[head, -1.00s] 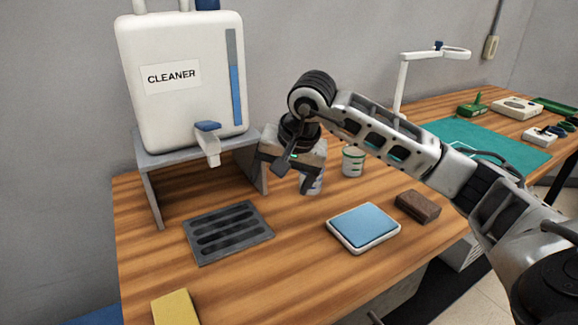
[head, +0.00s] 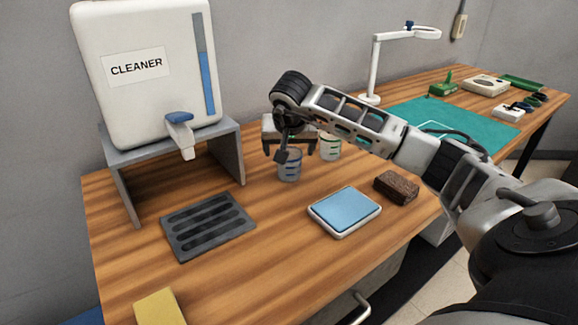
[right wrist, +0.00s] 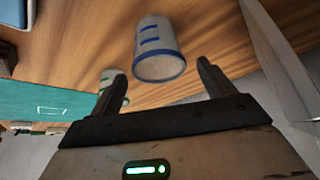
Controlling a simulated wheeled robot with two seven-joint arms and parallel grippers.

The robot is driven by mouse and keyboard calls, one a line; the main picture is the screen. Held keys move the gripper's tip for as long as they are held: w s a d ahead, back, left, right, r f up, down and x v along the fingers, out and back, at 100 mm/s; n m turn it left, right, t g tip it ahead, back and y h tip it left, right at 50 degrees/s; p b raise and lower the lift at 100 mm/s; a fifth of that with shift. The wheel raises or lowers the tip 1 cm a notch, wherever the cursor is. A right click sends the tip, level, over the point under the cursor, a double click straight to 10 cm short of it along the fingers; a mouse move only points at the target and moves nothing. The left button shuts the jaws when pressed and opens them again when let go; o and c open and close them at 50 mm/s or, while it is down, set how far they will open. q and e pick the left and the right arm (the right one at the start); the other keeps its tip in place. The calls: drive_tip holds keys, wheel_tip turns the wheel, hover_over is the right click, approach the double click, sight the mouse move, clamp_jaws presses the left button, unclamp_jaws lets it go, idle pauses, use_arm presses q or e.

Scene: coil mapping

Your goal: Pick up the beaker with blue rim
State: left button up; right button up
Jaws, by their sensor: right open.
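A green-marked beaker (head: 330,147) stands behind and right, partly hidden by my arm. My left gripper is not in view.
The cleaner tank (head: 147,70) stands on a grey stand (head: 228,157) at left. A dark slotted tray (head: 208,226), blue-topped pad (head: 344,210), brown block (head: 396,187) and yellow block (head: 160,308) lie around. Bare table surrounds the blue-rimmed beaker's front.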

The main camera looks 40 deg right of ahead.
drive_tip(key=x, duration=0.5)
drive_tip(key=shift+s+a+f, duration=0.1)
drive_tip(key=shift+s, duration=0.1)
drive_tip(key=c, duration=1)
drive_tip(key=shift+c, duration=0.2)
